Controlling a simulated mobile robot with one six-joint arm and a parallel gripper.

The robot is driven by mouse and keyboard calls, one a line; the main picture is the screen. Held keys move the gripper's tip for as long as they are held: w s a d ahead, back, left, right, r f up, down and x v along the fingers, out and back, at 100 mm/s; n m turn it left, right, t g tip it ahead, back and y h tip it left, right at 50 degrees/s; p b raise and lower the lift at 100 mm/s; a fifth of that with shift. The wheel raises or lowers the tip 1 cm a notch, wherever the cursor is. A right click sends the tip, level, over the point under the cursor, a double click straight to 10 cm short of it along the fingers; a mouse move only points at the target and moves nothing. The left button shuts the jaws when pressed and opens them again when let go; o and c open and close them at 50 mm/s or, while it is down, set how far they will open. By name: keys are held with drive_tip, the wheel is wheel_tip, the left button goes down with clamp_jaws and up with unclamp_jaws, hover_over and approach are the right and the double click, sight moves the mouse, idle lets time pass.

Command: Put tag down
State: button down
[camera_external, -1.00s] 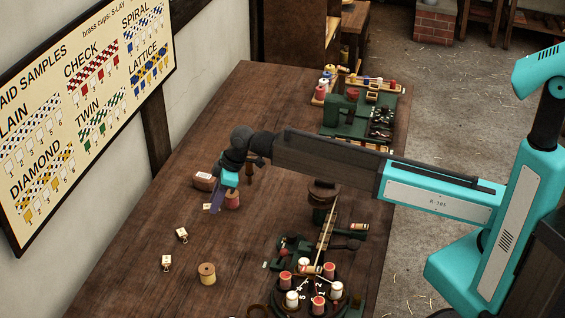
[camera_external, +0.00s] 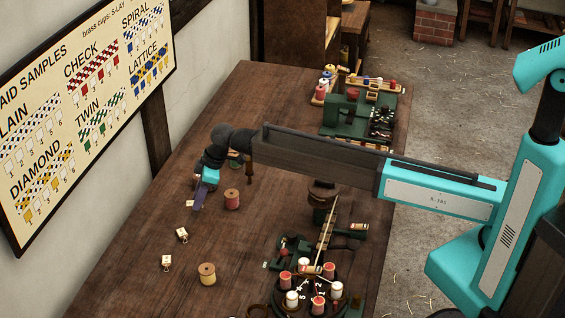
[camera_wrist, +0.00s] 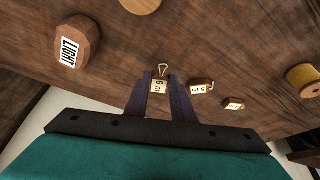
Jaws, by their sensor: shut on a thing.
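My gripper (camera_wrist: 159,90) is shut on a small cream tag (camera_wrist: 158,86) with a wire loop and dark marks. The tag shows between the fingertips in the wrist view. In the external view my gripper (camera_external: 197,198) is low over the left part of the table, left of a red spool, with the tag (camera_external: 190,203) at its tips. I cannot tell whether the tag touches the wood. Two similar tags lie on the table, a nearer-to-gripper tag (camera_external: 182,235) and a farther tag (camera_external: 167,262). They also show right of my gripper in the wrist view (camera_wrist: 201,87).
The red spool (camera_external: 232,199) stands right of my gripper and a yellow spool (camera_external: 207,273) stands nearer the camera. A brown block labelled LIGHT (camera_wrist: 77,42) lies left in the wrist view. A braiding machine (camera_external: 310,285) stands at the right. Bare wood lies around the tags.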

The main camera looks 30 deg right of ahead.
drive_tip(key=shift+f, duration=0.1)
drive_tip(key=shift+f+p, duration=0.65)
drive_tip(key=shift+f, duration=1)
drive_tip(key=shift+f, duration=0.15)
drive_tip(key=c, duration=1.5)
unclamp_jaws()
drive_tip(key=shift+b+v, duration=1.15)
drive_tip(key=shift+v, duration=5.05)
